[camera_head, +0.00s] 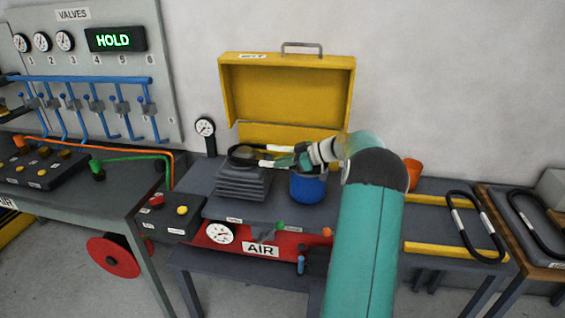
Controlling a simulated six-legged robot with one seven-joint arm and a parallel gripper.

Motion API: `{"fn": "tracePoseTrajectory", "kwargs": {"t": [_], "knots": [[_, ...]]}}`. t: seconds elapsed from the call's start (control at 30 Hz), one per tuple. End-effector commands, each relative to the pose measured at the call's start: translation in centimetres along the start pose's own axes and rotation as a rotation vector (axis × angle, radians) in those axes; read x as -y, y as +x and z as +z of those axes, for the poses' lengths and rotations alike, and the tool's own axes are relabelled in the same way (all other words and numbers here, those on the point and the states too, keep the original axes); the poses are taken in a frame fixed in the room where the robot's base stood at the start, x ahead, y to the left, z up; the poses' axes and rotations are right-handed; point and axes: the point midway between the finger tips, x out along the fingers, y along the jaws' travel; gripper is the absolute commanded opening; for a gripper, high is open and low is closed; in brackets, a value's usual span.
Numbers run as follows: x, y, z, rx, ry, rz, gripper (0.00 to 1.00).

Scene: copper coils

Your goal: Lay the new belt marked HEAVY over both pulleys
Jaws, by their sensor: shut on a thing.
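Two black belt loops lie at the right: one on the grey bench with yellow edging (474,228), the other on the neighbouring table (535,228). The left loop has pale labels, too small to read, so I cannot tell which belt is HEAVY. I cannot make out two pulleys. My gripper (273,156) is far left of both belts, beside a dark round piece (243,154) on top of a ribbed grey block (242,182). It is shut on what looks like this round piece; the contact is small and partly hidden.
A blue pot (308,187) stands just below my gripper. An open yellow case (288,92) is behind. A red AIR unit (262,246) is in front. The valve panel (95,60) at left has a display reading HOLD. An orange cup (412,172) stands behind my arm.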

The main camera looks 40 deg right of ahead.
Motion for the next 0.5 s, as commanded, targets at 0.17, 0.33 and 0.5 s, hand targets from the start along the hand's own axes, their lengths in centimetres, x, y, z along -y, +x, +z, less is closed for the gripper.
{"fn": "tracePoseTrajectory", "kwargs": {"t": [0.17, 0.33, 0.5], "knots": [[0.12, 0.17, 0.60, 0.004, 0.011, -0.004, 0.32], [0.15, 0.20, 0.73, 0.005, 0.013, -0.005, 0.36], [0.17, 0.08, 0.87, 0.007, 0.016, -0.006, 0.36]]}}
